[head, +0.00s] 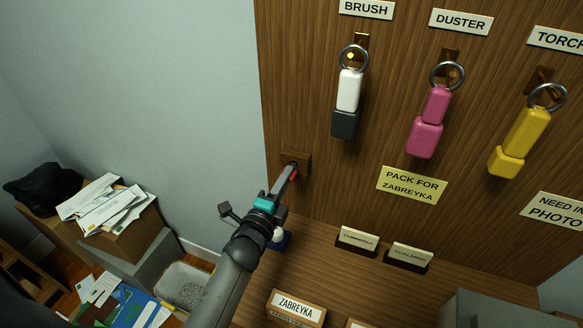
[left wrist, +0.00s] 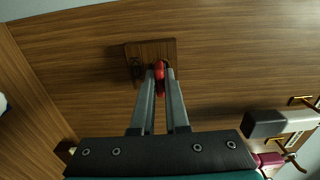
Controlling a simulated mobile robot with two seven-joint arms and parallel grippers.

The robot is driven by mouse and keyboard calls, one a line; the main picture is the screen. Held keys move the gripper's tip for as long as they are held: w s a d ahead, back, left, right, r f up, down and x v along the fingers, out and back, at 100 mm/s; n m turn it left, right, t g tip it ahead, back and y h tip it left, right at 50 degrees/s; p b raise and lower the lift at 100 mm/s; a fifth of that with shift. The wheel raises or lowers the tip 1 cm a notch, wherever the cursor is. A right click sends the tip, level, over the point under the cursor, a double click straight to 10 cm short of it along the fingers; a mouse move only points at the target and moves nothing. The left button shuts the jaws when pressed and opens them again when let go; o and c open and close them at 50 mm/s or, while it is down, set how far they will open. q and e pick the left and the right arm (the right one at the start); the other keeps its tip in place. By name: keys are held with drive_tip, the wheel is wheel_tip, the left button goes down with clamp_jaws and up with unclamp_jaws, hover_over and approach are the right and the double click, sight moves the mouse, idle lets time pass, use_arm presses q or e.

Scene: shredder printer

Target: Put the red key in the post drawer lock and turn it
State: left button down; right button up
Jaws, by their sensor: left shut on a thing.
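My left gripper (head: 292,170) reaches up to the wooden back panel and is shut on the red key (head: 294,174). In the left wrist view the red key (left wrist: 159,70) shows between the fingertips (left wrist: 161,80). The key is in front of a small wooden block (left wrist: 150,48) on the panel, which also shows in the head view (head: 303,160). A dark metal fitting (left wrist: 136,68) is on the left part of this block. The key's tip is hidden, so I cannot tell whether it sits in a lock. My right gripper is not in view.
Name-plate holders (head: 357,240) and a ZABREYKA box (head: 296,308) stand below. Papers (head: 105,205) lie on a box at left. A grey wall is left of the panel.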

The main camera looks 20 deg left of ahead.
use_arm(q)
drive_tip(key=shift+s+d+p, duration=0.1)
drive_tip(key=shift+s+p, duration=0.3)
drive_tip(key=shift+s, duration=1.65)
